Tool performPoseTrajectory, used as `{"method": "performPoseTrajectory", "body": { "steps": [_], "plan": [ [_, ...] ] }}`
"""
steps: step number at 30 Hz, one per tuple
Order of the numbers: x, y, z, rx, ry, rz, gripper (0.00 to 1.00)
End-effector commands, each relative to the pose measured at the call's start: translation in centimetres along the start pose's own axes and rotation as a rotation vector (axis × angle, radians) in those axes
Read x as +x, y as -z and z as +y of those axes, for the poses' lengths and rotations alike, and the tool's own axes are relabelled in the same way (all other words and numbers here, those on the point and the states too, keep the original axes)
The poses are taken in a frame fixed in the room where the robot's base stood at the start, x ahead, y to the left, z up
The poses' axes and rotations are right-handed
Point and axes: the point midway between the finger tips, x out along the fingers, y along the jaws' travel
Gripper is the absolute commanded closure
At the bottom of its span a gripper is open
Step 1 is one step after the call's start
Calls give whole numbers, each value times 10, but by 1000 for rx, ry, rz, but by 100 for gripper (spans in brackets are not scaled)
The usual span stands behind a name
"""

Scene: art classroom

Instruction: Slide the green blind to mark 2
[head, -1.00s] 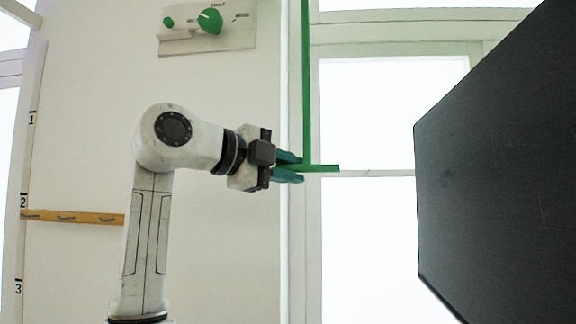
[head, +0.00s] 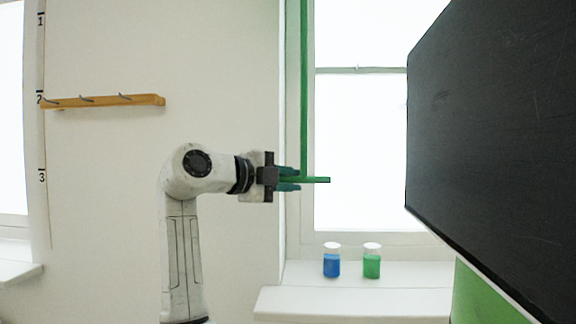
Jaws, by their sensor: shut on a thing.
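The green blind (head: 304,90) shows as a narrow upright green strip at the left side of the right-hand window. A short horizontal green bar (head: 318,180) is at its lower end. My gripper (head: 289,179) is shut on the green bar, one finger above and one below, with the bar's right end sticking out. Black marks run down the left window's frame: mark 1 (head: 40,20), mark 2 (head: 39,97) and mark 3 (head: 42,177). In the picture the bar is about level with mark 3 and well below mark 2.
A wooden hook rail (head: 105,101) is on the wall above my arm. A blue jar (head: 331,262) and a green jar (head: 372,262) stand on the white sill (head: 350,303) below the bar. A large dark board (head: 480,150) fills the right side.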

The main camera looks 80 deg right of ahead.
Motion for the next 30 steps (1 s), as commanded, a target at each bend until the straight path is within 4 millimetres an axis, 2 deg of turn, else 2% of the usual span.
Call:
{"method": "performPoseTrajectory", "body": {
  "steps": [1,3,9,15,21,30],
  "plan": [
    [4,-4,29,-2,-2,2,100],
    [7,-7,51,-1,-2,1,100],
    [14,-15,107,-1,-2,0,100],
    [20,-20,149,-1,-1,0,100],
    [23,-24,173,1,-1,0,100],
    [25,-25,183,0,-1,0,100]
  ]
}}
